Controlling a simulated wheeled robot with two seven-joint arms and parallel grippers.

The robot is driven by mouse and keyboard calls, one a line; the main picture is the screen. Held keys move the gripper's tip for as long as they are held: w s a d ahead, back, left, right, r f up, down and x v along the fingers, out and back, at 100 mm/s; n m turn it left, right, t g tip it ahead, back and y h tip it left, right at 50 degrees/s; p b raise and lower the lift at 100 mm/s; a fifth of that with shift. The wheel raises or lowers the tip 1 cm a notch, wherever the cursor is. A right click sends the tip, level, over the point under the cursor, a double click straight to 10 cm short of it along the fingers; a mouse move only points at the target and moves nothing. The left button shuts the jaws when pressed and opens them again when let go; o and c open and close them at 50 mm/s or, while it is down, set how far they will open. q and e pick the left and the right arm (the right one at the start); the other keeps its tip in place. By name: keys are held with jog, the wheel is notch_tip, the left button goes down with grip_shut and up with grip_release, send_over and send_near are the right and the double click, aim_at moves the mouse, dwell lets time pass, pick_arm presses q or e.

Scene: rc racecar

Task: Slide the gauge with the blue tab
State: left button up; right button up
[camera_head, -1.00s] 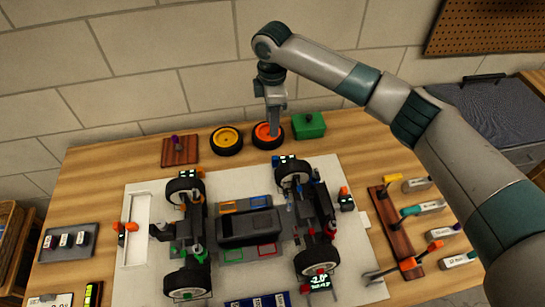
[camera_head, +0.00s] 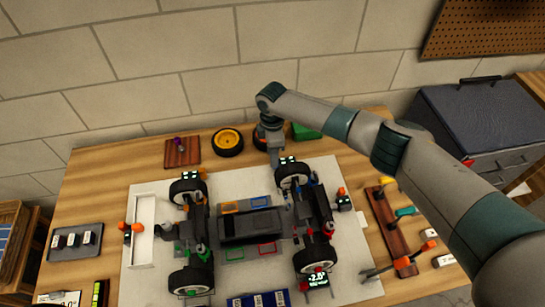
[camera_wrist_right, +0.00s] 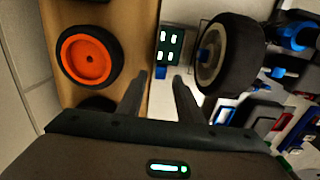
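The gauge (camera_wrist_right: 170,45) is a small dark green block with lit marks beside a black car wheel (camera_wrist_right: 232,55); its blue tab (camera_wrist_right: 162,73) faces my right gripper. In the head view, this gauge (camera_head: 287,160) is at the top of the car's right-hand side. My right gripper (camera_wrist_right: 159,76) is open and empty, with its two fingertips on either side of the tab in the wrist picture. I cannot tell whether they touch it. In the head view, my right gripper (camera_head: 275,164) is just left of the gauge. My left gripper is not in view.
The car chassis (camera_head: 250,228) stands on a white mat (camera_head: 345,255). An orange-hubbed wheel (camera_wrist_right: 88,58) and a yellow-hubbed wheel (camera_head: 228,142) lie behind it. A green box (camera_head: 305,132) is partly hidden by my arm. A tool rack (camera_head: 390,225) stands at right.

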jog(key=shift+f, duration=1.6)
grip_shut()
